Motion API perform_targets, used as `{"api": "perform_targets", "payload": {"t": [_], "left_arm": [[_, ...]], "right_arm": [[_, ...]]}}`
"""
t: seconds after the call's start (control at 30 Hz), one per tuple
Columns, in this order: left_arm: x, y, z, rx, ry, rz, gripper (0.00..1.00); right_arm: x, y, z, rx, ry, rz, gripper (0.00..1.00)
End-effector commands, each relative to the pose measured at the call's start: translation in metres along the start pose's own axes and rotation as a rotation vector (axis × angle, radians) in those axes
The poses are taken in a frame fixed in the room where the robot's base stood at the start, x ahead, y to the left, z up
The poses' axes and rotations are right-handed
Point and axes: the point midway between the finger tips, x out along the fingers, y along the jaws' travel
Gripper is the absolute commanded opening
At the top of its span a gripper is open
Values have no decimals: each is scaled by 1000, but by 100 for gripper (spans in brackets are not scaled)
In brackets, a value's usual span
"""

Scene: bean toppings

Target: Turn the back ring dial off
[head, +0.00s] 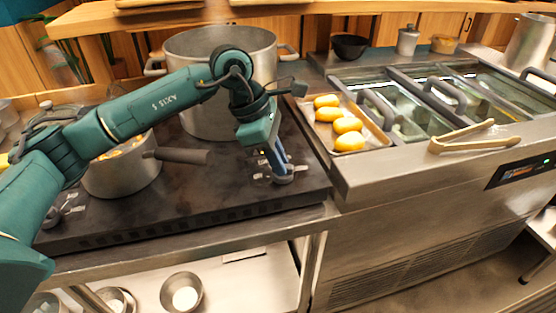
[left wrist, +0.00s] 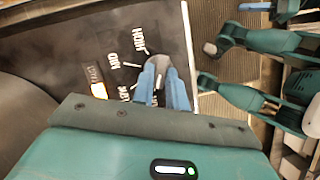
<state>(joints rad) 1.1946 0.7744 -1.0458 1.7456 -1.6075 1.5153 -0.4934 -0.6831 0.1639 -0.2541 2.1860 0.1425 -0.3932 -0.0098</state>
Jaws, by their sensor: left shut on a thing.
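My left gripper (head: 283,177) reaches down to the right end of the dark stove top (head: 225,205). Its blue fingers are shut on a grey dial there. In the left wrist view, the dial (left wrist: 159,64) shows between the fingertips, with white printed labels to its left, one reading HIGH. The dial's pointer is mostly hidden by the fingers. A large steel pot (head: 205,105) stands at the back of the stove. A saucepan (head: 122,177) with food inside stands in front of it, partly behind my arm. My right gripper is not seen.
Another dial (head: 66,208) sits at the stove's left front. A tray (head: 323,138) with several yellow items lies right of the gripper, with tongs (head: 470,145) on the counter beyond. The saucepan's handle (head: 183,155) points toward the gripper. Metal bowls (head: 181,292) stand on the shelf below.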

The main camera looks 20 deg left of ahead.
Motion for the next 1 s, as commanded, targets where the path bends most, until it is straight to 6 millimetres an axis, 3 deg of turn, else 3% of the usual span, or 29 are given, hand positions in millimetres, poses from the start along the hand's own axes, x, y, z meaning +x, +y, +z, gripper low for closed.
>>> {"api": "perform_targets", "payload": {"t": [0.53, 0.57, 0.8, 1.0], "left_arm": [[-1, 0, 0, -30, 1, 13, 0], [-1, 0, 0, -30, 1, 13, 15], [-1, 0, 0, -28, 1, 12, 35], [0, 0, 0, -27, 1, 12, 36]], "right_arm": [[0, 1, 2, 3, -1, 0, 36], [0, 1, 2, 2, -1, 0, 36], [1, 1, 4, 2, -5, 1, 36], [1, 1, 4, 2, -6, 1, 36]]}}
